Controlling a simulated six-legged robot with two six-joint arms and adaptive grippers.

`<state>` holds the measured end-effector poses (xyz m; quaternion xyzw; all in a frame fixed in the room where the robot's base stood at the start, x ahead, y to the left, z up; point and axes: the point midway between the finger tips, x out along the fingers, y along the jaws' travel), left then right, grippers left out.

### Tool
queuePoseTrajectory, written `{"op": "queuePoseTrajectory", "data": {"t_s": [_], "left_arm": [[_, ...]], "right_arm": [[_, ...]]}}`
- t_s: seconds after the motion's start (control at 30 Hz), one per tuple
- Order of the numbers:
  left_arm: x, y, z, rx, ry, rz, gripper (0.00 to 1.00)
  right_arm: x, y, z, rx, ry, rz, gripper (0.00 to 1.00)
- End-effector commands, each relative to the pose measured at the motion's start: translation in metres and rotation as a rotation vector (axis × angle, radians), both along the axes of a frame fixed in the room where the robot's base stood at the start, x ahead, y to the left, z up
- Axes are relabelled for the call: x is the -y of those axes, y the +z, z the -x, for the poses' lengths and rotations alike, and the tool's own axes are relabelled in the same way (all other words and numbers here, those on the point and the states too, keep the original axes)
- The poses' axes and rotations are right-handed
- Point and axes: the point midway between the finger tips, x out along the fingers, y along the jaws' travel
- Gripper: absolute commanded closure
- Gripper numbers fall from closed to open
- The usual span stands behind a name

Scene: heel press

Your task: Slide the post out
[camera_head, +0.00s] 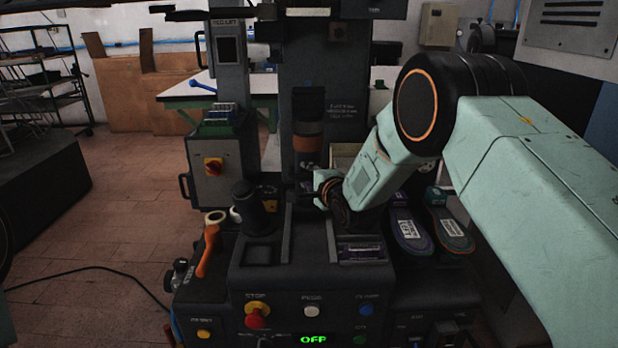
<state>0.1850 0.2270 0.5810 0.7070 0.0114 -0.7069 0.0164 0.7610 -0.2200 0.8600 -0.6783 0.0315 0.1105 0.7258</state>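The heel press (309,265) stands in the middle of the head view, with a dark vertical column at its back. A dark upright post with a rounded knob (247,203) stands on the left of the press bed. A dark cylinder with an orange-brown band (307,137) hangs at the column, above the central channel. I cannot tell for sure which of these is the task's post. My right gripper (322,189) reaches in from the right, just below the cylinder and over the channel. Its fingers are small and dark, so their opening and any contact are unclear. My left gripper is not in view.
The front panel has a red stop button (257,316) and a green OFF display (313,339). An orange lever (208,250) is at the left. Shoe soles (449,230) lie at the right, beside a labelled recess (361,249). Open floor lies to the left.

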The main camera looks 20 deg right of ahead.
Motion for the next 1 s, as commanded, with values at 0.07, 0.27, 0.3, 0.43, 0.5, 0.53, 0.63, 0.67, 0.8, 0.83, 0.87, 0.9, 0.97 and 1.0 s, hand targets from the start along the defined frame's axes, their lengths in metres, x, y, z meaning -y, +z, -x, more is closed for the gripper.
{"op": "queuePoseTrajectory", "data": {"t_s": [0.07, 0.27, 0.3, 0.43, 0.5, 0.53, 0.63, 0.67, 0.8, 0.83, 0.87, 0.9, 0.97, 1.0], "left_arm": [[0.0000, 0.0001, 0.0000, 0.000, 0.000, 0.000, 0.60], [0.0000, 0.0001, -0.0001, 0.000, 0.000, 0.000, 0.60], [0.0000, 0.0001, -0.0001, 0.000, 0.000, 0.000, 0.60], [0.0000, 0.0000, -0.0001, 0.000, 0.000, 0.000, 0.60], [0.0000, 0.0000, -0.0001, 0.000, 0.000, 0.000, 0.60], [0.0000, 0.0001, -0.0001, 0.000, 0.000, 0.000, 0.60], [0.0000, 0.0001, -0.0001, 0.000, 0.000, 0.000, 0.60], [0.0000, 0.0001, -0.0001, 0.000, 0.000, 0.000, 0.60], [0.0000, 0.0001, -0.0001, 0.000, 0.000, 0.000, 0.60], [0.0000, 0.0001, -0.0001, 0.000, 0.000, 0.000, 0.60], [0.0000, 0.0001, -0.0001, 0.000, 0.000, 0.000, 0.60], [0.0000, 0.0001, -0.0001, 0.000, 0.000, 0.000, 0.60], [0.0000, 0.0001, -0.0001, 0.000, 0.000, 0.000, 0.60], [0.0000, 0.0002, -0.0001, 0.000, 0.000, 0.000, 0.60]], "right_arm": [[-0.0001, 0.0001, 0.0001, 0.000, 0.000, 0.000, 0.69], [-0.0001, 0.0001, 0.0002, 0.000, 0.000, 0.001, 0.86], [0.0000, 0.0001, 0.0002, 0.000, 0.000, 0.001, 0.90], [0.0000, 0.0000, 0.0002, 0.000, 0.000, 0.000, 1.00], [0.0001, 0.0000, 0.0003, 0.000, 0.000, 0.000, 1.00], [0.0001, 0.0000, 0.0003, 0.000, 0.000, 0.000, 1.00], [0.0001, -0.0001, 0.0003, 0.000, 0.000, 0.000, 1.00], [0.0001, -0.0001, 0.0003, 0.000, 0.000, 0.000, 1.00], [0.0000, -0.0002, 0.0004, 0.000, 0.000, 0.000, 1.00], [0.0000, -0.0002, 0.0004, 0.000, 0.000, 0.000, 1.00], [0.0000, -0.0002, 0.0004, -0.001, 0.000, 0.000, 1.00], [0.0000, -0.0002, 0.0004, -0.001, 0.000, 0.000, 1.00], [0.0000, -0.0003, 0.0005, -0.001, 0.000, 0.000, 1.00], [0.0000, -0.0003, 0.0005, -0.001, 0.000, 0.000, 1.00]]}}
